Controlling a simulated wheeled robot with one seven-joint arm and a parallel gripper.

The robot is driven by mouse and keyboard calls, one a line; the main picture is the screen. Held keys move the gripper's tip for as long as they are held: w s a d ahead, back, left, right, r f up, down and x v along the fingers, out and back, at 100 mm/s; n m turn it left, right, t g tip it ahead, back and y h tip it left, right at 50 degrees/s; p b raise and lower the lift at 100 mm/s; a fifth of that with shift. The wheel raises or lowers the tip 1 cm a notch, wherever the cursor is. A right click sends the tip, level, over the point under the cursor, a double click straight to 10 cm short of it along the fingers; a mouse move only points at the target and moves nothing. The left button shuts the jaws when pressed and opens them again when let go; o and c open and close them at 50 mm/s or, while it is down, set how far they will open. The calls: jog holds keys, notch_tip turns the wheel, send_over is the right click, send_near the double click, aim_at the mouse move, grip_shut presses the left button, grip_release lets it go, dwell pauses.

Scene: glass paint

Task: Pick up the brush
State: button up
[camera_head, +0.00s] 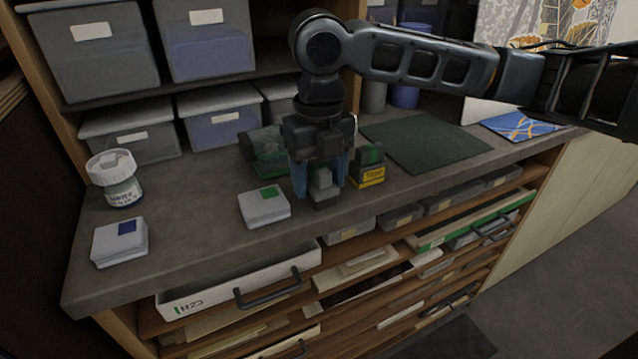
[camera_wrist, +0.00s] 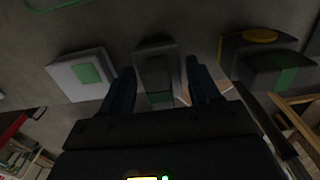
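I cannot make out a brush for certain in either view. My gripper (camera_head: 321,180) points down over the worktop, its two blue fingers apart. It also shows in the wrist view (camera_wrist: 160,78), with the fingers spread. A small grey block-shaped item (camera_head: 322,187) stands between the fingers near the worktop's front edge. In the wrist view this item (camera_wrist: 155,68) is dark grey with a green end, and gaps seem to show on both sides of it. A thin pale strip beside it is too dim to identify.
A white box with a green square (camera_head: 264,207) stands left of my gripper, a yellow-and-black box (camera_head: 369,168) right. A white jar (camera_head: 115,180) and a blue-marked box (camera_head: 120,242) stand farther left. A dark green mat (camera_head: 424,140) lies right. Open drawers sit below.

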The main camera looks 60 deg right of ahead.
aim_at(322, 169)
jog(key=c, duration=0.8)
jog(key=shift+r, duration=0.1)
jog(key=shift+r, duration=0.45)
jog(key=r, duration=0.3)
jog(key=shift+s+a+r+b, duration=0.25)
jog(key=shift+s+b, duration=0.05)
jog(key=shift+s, duration=0.1)
jog(key=shift+s+a+r+b, duration=0.8)
jog(key=shift+s+a+r, duration=0.25)
jog(key=shift+s, duration=0.4)
jog(key=shift+s+a+r+b, duration=0.85)
jog(key=shift+s+a+r, duration=0.2)
jog(key=shift+s, duration=0.45)
jog(key=shift+s+a+r+b, duration=0.8)
jog(key=shift+s+a+r, duration=0.25)
jog(key=shift+s, duration=0.4)
jog(key=shift+d+r, duration=0.1)
